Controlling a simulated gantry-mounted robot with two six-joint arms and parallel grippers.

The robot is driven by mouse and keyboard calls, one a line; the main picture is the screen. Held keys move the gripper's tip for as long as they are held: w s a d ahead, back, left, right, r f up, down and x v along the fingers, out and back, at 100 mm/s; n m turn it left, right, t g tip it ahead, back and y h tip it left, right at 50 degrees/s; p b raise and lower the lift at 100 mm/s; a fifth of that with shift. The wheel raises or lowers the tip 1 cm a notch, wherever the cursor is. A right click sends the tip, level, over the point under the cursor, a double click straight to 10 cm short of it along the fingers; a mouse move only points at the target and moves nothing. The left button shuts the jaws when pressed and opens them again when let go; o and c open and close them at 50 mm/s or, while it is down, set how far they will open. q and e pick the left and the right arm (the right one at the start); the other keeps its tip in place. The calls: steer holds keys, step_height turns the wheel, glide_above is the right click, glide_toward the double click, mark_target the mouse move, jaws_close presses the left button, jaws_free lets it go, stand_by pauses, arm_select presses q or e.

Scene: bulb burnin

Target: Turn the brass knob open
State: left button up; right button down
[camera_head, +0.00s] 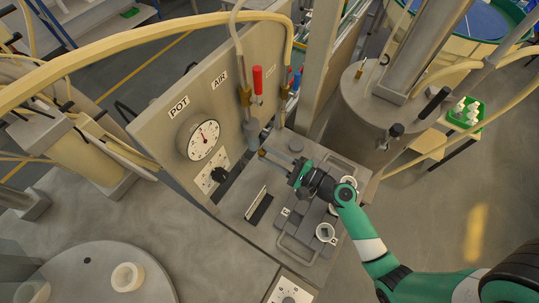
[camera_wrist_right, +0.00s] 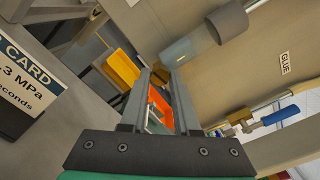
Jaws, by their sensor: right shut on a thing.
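My right gripper (camera_head: 268,156) reaches in from the lower right, its fingers low in front of the grey panel. A small brass-coloured piece (camera_head: 262,153) shows at the fingertips; it looks like the brass knob, though the fingers hide most of it. In the right wrist view the fingers of the right gripper (camera_wrist_right: 161,72) stand close together with a narrow gap, and an orange patch shows through it. I cannot tell the knob's turn angle. My left gripper is not in view.
A grey nozzle (camera_wrist_right: 228,22) hangs near the fingertips. A blue-handled valve (camera_wrist_right: 280,116) is to the right.

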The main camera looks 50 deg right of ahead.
steer(key=shift+n+b, duration=1.05)
steer(key=shift+n, duration=0.85)
steer(key=shift+n+b, duration=1.05)
steer(key=shift+n, duration=0.85)
steer(key=shift+n+b, duration=1.05)
steer(key=shift+n, duration=0.65)
steer(key=shift+n+b, duration=1.1)
steer(key=shift+n, duration=0.9)
steer(key=c, duration=0.7)
jaws_free()
steer(key=shift+o, duration=0.2)
steer(key=shift+r, duration=0.1)
